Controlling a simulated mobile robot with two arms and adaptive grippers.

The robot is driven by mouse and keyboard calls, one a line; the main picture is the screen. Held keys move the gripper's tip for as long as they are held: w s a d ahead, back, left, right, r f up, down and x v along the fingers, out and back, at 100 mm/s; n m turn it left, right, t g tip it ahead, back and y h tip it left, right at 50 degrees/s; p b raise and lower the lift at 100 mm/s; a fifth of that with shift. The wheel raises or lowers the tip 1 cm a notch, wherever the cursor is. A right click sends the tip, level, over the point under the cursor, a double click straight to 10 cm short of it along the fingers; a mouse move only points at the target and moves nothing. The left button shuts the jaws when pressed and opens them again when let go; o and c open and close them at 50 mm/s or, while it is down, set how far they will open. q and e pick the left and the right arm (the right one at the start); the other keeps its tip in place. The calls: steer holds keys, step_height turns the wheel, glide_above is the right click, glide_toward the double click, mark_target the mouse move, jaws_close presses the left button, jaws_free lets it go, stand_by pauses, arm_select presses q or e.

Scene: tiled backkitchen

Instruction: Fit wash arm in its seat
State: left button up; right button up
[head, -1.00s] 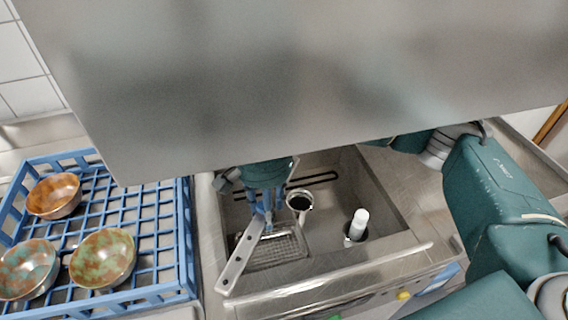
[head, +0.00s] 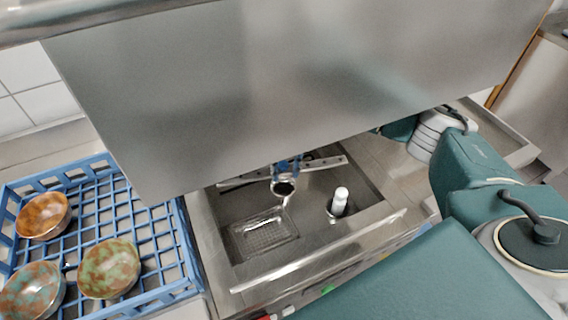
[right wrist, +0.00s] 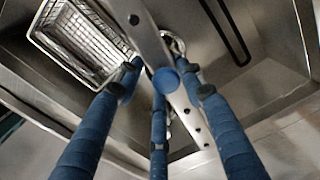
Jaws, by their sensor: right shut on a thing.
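The wash arm is a long grey metal bar with holes (head: 330,163). In the head view it lies crosswise at the back of the wash tank, partly hidden by the hood. My right gripper (head: 288,166) is shut on its middle; most of the hand is behind the hood. In the right wrist view the blue fingers (right wrist: 160,85) close around the bar (right wrist: 188,108). A round, ring-topped fitting, apparently the seat (head: 284,188), stands just in front of and below the bar. The wrist view shows it partly behind the bar (right wrist: 175,43). I cannot tell whether they touch. My left gripper is out of view.
The raised steel hood (head: 300,90) covers the space above the tank. A white-topped post (head: 340,200) and a wire-mesh filter basket (head: 264,237) are in the tank. A blue rack (head: 168,293) with three bowls stands on the left.

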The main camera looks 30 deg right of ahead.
mark_target(284, 178)
step_height(284, 178, down, 3)
steer(key=shift+f+b, duration=0.15)
steer(key=shift+b, duration=0.6)
steer(key=shift+f+b, duration=0.8)
steer(key=shift+f, duration=0.15)
steer(key=shift+f+b, duration=0.4)
steer(key=shift+b, duration=0.25)
steer(key=o, duration=1.5)
step_height(284, 178, up, 12)
steer(key=shift+r, duration=0.1)
